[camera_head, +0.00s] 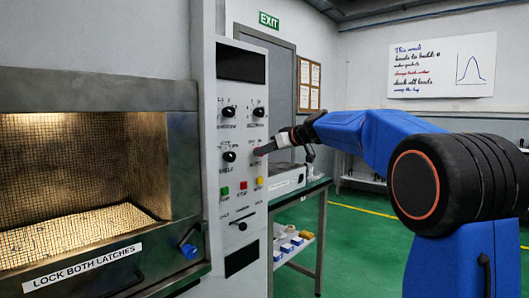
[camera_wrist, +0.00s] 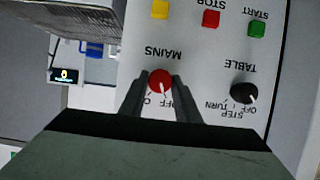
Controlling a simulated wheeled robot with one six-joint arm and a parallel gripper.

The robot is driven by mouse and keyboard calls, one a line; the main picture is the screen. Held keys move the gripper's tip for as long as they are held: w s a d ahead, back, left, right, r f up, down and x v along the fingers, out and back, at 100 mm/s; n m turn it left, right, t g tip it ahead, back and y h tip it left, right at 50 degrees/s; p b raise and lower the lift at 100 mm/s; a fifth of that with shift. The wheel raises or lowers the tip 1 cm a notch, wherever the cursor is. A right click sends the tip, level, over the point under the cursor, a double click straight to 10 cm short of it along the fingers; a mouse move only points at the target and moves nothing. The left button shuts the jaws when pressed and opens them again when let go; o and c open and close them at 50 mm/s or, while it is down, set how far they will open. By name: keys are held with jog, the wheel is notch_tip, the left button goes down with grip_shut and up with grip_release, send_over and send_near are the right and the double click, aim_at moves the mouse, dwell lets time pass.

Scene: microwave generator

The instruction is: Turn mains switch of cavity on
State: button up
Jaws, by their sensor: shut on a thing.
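The red mains knob (camera_wrist: 160,80) is on the white control panel (camera_wrist: 205,65), under the MAINS label, which appears upside down in the wrist view. A white pointer mark shows on it, near the partly hidden OFF and ON lettering; I cannot tell which position it is at. My gripper (camera_wrist: 162,84) is shut on the knob, one finger on each side. In the head view my gripper (camera_head: 264,150) reaches the panel from the right and largely hides the knob.
The black TABLE knob (camera_wrist: 243,92) is close beside the mains knob. Yellow (camera_wrist: 160,9), red (camera_wrist: 211,18) and green (camera_wrist: 257,28) buttons are nearby. The lit cavity (camera_head: 75,160) is left of the panel. A bench (camera_head: 305,190) stands on the right.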

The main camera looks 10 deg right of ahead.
jog(key=shift+w+d+f+m+g+y, duration=0.15)
jog(key=shift+m+g+y, duration=0.35)
jog(key=shift+m+y, duration=0.9)
jog(key=shift+w+d+f+m+g+y, duration=0.1)
jog(key=shift+m+g+y, duration=0.5)
jog(key=shift+m, duration=1.5)
jog(key=o, duration=1)
jog(key=shift+o, duration=0.2)
jog(key=shift+s+r, duration=0.1)
jog(key=v, duration=1.7)
jog(key=shift+d+f, duration=0.25)
jog(key=shift+f, duration=0.05)
